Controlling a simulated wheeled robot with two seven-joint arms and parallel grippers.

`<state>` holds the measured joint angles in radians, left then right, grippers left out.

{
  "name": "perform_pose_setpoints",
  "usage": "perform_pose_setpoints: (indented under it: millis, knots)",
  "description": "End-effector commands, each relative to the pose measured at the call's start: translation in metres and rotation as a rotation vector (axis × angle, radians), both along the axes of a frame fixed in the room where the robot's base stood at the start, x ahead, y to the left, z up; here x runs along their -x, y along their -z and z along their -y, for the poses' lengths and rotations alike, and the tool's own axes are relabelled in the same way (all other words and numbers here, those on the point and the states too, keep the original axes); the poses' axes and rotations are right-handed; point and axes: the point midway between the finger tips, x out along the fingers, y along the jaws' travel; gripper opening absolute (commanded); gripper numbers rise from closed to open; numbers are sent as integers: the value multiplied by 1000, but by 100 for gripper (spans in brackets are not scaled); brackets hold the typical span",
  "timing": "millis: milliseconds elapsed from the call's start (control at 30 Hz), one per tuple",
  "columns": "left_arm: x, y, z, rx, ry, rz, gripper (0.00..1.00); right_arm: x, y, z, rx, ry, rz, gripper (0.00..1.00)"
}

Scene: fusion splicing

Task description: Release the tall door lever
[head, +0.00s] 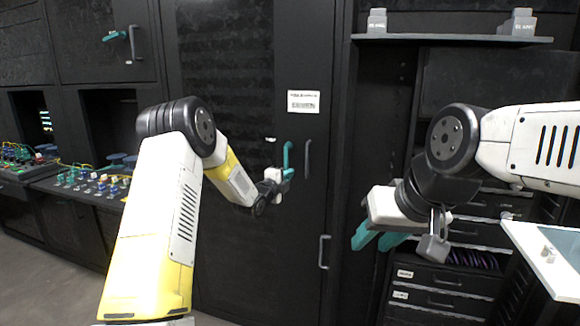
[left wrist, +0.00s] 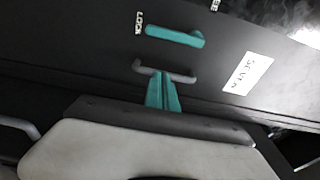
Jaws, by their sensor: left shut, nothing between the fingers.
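The tall black door (head: 230,90) stands in the middle of the head view. Its teal lever (head: 287,154) lies along the door's height, beside a grey pull handle (head: 307,158). In the left wrist view the lever (left wrist: 174,37) points toward the word LOCK, and the grey handle (left wrist: 170,75) lies nearer my fingers. My left gripper (head: 287,174) is shut and empty at the lower part of the lever; in the left wrist view its fingertips (left wrist: 161,76) overlap the grey handle. Contact cannot be told. My right gripper (head: 372,244) is open and empty, away from the door lever.
A white label (head: 303,101) is on the door above the handle. Another teal lever (head: 114,36) is on an upper-left cabinet. A drawer unit (head: 445,280), a shelf (head: 450,39) and a white-edged surface (head: 545,255) stand at right. A bench with connectors (head: 95,185) is at left.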

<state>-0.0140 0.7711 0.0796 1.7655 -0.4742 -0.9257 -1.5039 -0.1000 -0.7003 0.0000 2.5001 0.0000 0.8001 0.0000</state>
Motion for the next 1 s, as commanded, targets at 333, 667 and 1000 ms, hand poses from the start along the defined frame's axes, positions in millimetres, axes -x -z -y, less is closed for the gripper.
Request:
perform_pose_setpoints:
  millis: [333,667,1000]
  knots:
    - [-25,0,13,2,0,0,0,0,0,0,0,0,0,36]
    - [-85,1,42,3,0,-1,0,0,0,0,0,0,0,36]
    - [-94,0,7,1,-2,-2,0,0,0,0,0,0,0,36]
